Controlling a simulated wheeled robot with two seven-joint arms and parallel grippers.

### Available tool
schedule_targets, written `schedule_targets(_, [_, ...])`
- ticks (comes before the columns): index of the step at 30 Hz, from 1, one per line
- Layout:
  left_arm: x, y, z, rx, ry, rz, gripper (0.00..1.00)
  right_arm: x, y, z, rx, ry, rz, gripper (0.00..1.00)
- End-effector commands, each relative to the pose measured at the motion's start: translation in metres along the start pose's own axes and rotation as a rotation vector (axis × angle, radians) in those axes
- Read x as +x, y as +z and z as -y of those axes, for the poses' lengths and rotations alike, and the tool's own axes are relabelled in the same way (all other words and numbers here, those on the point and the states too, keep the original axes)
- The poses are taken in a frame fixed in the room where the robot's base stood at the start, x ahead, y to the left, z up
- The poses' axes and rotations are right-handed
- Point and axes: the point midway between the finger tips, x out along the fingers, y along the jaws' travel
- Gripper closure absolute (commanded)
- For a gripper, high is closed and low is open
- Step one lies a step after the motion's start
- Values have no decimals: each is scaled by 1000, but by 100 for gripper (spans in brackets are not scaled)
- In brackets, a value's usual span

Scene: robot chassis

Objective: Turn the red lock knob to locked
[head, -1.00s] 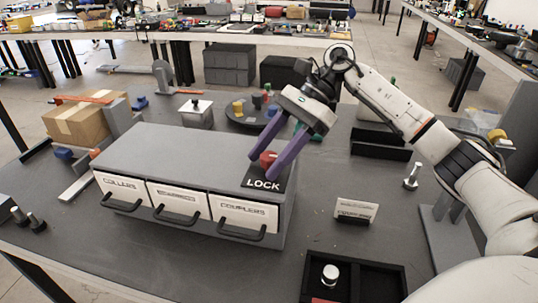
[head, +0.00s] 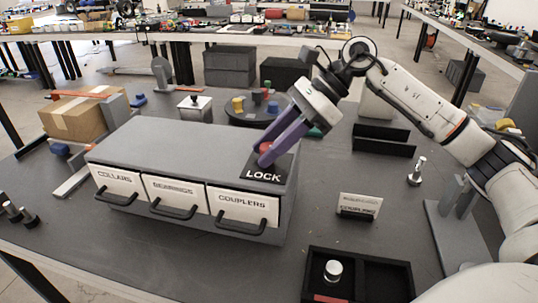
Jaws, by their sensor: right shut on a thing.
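The red lock knob (head: 266,147) sits on a black plate marked LOCK (head: 263,175) on the right end of a grey drawer cabinet's top (head: 170,140). My right gripper (head: 264,157) comes down from the upper right. Its purple fingers are shut on the red knob and hide part of it. The knob's turn angle cannot be read. The cabinet front has three drawers with black handles, labelled COLLARS (head: 119,188), BEARINGS (head: 175,201) and COUPLERS (head: 243,207); they look closed. My left gripper is not in view.
A black two-part tray (head: 357,298) holds a silver knobbed part. A small label stand (head: 358,206) is right of the cabinet. A round dark turntable (head: 245,117) with coloured pieces stands behind. A cardboard box (head: 72,118) is at the left.

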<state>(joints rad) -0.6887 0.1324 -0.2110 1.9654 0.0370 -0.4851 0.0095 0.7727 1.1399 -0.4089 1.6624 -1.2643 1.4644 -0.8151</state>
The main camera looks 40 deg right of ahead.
Motion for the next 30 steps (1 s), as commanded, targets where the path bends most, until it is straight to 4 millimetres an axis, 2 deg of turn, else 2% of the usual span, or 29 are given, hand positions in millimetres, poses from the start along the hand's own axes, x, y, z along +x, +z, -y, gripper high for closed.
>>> schedule_targets(1, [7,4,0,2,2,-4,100,3,-5,-1,28,-34,-4,93])
schedule_targets(9, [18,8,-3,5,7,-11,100,2,-3,-1,206,-216,-3,93])
schedule_targets(30, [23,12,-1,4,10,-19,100,0,2,-1,668,-674,2,93])
